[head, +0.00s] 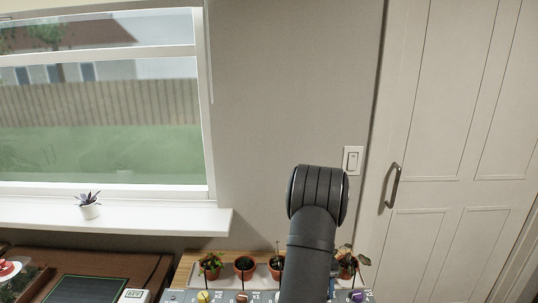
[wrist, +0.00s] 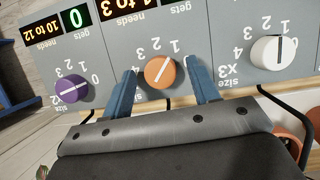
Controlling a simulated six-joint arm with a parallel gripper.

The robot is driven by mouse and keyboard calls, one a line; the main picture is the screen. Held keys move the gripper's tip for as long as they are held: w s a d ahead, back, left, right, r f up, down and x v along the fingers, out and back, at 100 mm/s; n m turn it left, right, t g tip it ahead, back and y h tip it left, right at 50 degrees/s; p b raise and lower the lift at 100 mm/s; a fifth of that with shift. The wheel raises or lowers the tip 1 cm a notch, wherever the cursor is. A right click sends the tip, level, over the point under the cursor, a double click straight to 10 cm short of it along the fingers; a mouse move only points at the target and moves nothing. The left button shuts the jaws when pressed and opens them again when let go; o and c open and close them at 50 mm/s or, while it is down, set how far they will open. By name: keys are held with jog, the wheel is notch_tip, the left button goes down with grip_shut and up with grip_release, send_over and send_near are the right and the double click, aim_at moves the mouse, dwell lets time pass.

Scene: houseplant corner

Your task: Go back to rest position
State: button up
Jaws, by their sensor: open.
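My gripper (wrist: 162,74) is open in the wrist view. Its two blue fingers stand either side of an orange knob (wrist: 160,71), with a gap on each side. I cannot tell how far the fingertips are from the panel. The knob sits on a grey control panel (wrist: 222,38) with numbered dials, between a purple knob (wrist: 71,89) and a white knob (wrist: 273,53). In the head view my arm hides the middle of the panel, and the gripper itself does not show there.
Several potted seedlings (head: 244,264) stand in a row behind the panel. Thin black bars (wrist: 285,112) and terracotta pots (wrist: 285,139) lie close by my gripper. A small white-potted succulent (head: 89,207) is on the windowsill (head: 150,217). A dark solar-like panel (head: 85,290) is at lower left.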

jog(key=n+h, duration=0.1)
jog(key=n, duration=0.2)
jog(key=n+t+h, duration=0.1)
jog(key=n, duration=0.3)
jog(key=shift+s+a+h, duration=0.1)
jog(key=shift+a+h, duration=0.1)
jog(key=shift+h, duration=0.1)
jog(key=n+h, duration=0.1)
jog(key=n, duration=0.3)
jog(key=shift+s+t, duration=0.1)
jog(key=shift+t, duration=0.3)
jog(key=n+t, duration=0.1)
jog(key=n, duration=0.2)
jog(key=shift+a+h, duration=0.1)
jog(key=shift+h, duration=0.2)
jog(key=shift+n, duration=0.3)
